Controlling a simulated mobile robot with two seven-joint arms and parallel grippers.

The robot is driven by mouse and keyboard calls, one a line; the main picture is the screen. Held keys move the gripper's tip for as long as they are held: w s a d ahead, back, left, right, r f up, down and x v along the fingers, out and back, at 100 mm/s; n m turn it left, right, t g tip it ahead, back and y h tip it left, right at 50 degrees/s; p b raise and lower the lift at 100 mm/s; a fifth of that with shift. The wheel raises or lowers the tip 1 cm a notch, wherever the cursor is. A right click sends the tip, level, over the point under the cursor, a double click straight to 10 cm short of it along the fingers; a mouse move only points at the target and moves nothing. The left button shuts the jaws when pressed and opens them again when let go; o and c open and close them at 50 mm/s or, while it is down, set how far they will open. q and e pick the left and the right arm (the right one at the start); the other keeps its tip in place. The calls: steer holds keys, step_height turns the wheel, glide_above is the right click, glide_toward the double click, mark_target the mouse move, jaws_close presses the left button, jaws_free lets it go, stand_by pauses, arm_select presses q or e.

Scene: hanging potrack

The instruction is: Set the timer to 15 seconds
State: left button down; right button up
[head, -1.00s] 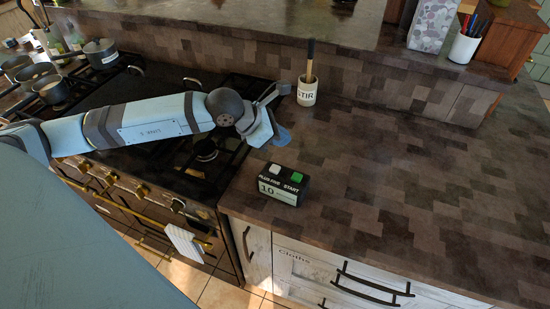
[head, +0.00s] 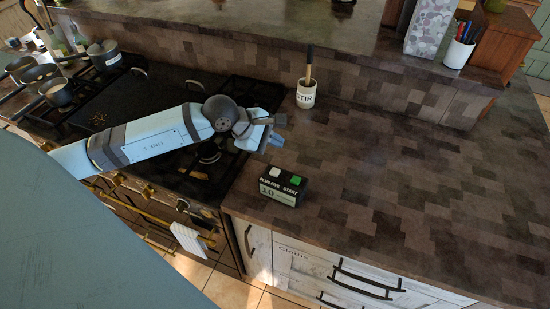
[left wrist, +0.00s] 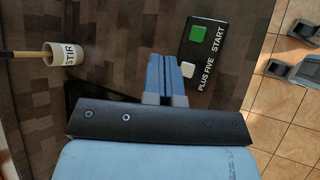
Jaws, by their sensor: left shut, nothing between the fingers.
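The timer (head: 281,186) is a small black box on the counter near its front left edge. Its front display reads 10. On top are a white button (head: 275,170) labelled PLUS FIVE and a green button (head: 296,180) labelled START. My left gripper (head: 279,130) is shut and empty, above the counter's left edge, behind the timer and apart from it. In the left wrist view the timer (left wrist: 204,55) shows just beyond the shut fingertips (left wrist: 161,60), with the white button (left wrist: 180,72) close to them. My right gripper is not in view.
A white STIR cup (head: 306,95) with a wooden-handled tool stands behind the timer. The stove (head: 150,100) with several pots is at the left. The counter (head: 400,180) right of the timer is clear. A raised ledge (head: 270,30) runs along the back.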

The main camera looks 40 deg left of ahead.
mark_target(274, 173)
arm_select(q)
steer(key=shift+f, duration=0.1)
step_height(274, 173, down, 8)
steer(key=b, duration=0.4)
steer(key=shift+f+b, duration=0.35)
stand_by(0.6)
stand_by(0.7)
stand_by(0.4)
